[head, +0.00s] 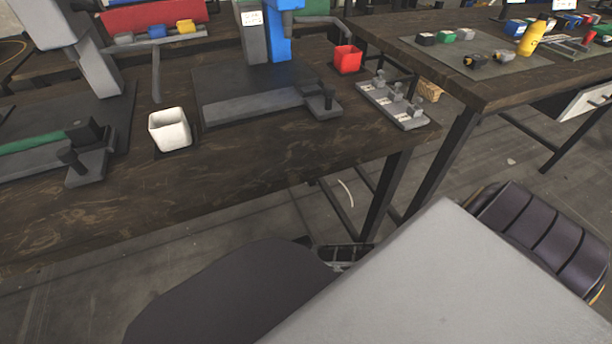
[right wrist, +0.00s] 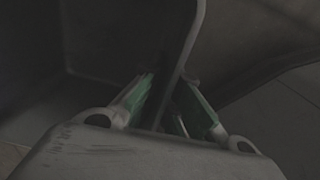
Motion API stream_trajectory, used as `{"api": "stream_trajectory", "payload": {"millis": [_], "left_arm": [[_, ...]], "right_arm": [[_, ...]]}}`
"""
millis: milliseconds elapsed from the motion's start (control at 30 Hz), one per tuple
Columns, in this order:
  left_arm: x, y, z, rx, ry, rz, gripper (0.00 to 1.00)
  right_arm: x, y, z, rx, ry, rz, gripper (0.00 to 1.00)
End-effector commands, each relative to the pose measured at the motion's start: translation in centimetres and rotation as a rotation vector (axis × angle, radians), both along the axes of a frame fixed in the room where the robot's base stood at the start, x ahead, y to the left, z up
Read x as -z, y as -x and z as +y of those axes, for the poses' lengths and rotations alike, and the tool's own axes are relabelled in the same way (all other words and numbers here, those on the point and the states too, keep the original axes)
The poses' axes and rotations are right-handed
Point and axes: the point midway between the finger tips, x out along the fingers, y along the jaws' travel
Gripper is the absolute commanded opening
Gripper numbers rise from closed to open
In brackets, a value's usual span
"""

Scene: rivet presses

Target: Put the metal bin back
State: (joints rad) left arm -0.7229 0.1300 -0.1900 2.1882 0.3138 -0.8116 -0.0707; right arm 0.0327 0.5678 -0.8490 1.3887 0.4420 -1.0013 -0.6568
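In the right wrist view, my right gripper (right wrist: 168,88) has its green-padded fingers on either side of a thin grey wall. The wall appears to belong to the metal bin (right wrist: 110,40), whose dark inside fills the upper left. My gripper appears shut on this wall; the image is dark. My left gripper is not in view.
A wooden workbench (head: 100,215) carries a white bin (head: 170,130), a red bin (head: 347,60), a blue press (head: 279,38) and a grey fixture (head: 393,103). Another bench (head: 480,88) stands at right with a yellow bottle (head: 532,37). Floor shows between them.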

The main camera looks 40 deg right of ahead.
Motion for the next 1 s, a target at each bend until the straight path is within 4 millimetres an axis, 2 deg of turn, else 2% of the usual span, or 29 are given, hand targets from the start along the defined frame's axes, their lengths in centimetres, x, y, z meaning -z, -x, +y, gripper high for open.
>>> {"api": "stream_trajectory", "payload": {"millis": [233,733,800,900,1000], "left_arm": [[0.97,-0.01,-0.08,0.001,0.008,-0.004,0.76],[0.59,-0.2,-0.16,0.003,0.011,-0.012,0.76],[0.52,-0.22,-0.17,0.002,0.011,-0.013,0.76],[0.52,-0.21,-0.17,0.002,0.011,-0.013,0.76],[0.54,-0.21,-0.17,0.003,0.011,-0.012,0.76]], "right_arm": [[1.07,-0.14,0.09,-0.001,-0.001,-0.002,0.0],[1.39,-0.11,0.07,-0.001,-0.001,-0.002,0.0],[1.4,0.02,0.04,-0.001,0.0,0.0,0.12],[1.39,0.02,0.04,-0.001,0.0,0.0,0.25],[1.39,0.02,0.04,-0.001,0.0,0.0,0.27]]}}
